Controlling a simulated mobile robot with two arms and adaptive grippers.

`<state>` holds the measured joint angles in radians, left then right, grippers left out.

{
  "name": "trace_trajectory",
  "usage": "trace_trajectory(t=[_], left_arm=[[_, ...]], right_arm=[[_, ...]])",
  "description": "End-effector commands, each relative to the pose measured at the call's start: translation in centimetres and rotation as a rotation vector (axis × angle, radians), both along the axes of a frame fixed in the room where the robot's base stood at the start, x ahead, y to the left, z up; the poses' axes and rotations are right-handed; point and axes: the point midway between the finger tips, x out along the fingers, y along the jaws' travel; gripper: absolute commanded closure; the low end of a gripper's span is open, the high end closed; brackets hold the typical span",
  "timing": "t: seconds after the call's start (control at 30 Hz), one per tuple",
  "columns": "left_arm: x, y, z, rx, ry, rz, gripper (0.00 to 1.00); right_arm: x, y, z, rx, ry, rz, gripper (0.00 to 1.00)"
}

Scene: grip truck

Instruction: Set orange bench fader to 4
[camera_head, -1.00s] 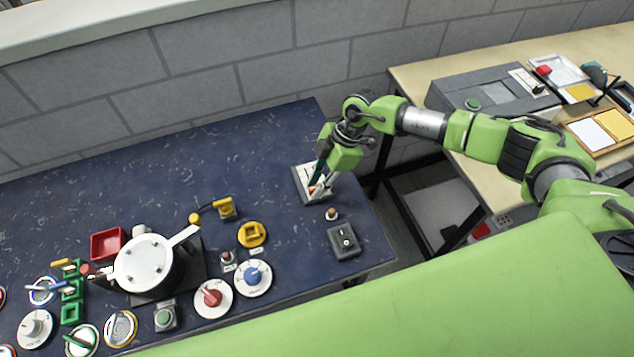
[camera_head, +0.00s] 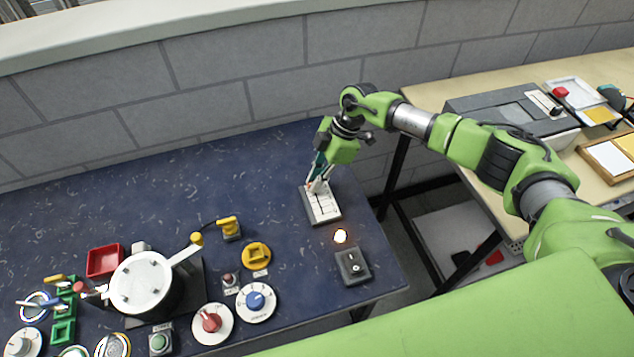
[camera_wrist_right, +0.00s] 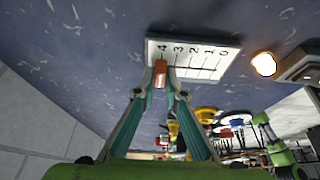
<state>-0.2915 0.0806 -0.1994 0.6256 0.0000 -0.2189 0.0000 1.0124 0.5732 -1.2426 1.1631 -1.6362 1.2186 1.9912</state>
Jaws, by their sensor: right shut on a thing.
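The bench fader is a white plate (camera_head: 325,208) on a grey base near the right end of the blue bench. In the right wrist view, its plate (camera_wrist_right: 205,58) shows marks from 0 to 4. The small orange knob (camera_wrist_right: 160,70) is level with the 4, at the far end of the scale. My right gripper (camera_wrist_right: 161,88) is shut on this knob. In the head view, my right gripper (camera_head: 315,184) comes down over the plate's far end and mostly hides the knob. My left gripper is not in view.
A glowing lamp (camera_head: 340,236) and a dark switch box (camera_head: 353,267) stand just in front of the fader. A white-topped pot (camera_head: 140,284), a red tray (camera_head: 104,260) and dials, including a blue-knobbed one (camera_head: 256,301), are further left. The bench left of the fader is clear.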

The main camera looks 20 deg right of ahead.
Motion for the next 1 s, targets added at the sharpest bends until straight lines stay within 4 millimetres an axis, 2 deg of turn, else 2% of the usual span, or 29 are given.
trace_trajectory(t=[0.07,0.1,0.13,0.43,0.57,0.67,1.0], left_arm=[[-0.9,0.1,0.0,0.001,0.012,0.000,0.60],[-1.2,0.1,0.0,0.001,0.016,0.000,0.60],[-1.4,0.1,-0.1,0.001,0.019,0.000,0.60],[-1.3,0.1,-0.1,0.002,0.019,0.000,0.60],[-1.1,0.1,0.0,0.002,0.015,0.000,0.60],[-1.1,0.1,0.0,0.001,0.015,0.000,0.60],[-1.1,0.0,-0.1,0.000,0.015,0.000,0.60]], right_arm=[[0.6,-0.1,0.5,0.002,-0.015,-0.005,1.00],[0.6,-0.1,0.5,0.002,-0.015,-0.005,0.79],[0.6,-0.1,0.5,0.003,-0.015,-0.006,0.72],[0.3,-0.1,0.3,0.001,-0.007,-0.002,0.72],[0.3,-0.3,1.0,0.001,-0.007,-0.002,0.72],[0.4,-0.9,2.3,0.001,-0.009,-0.003,0.72],[0.5,-3.6,8.8,0.000,-0.010,-0.003,0.72]])
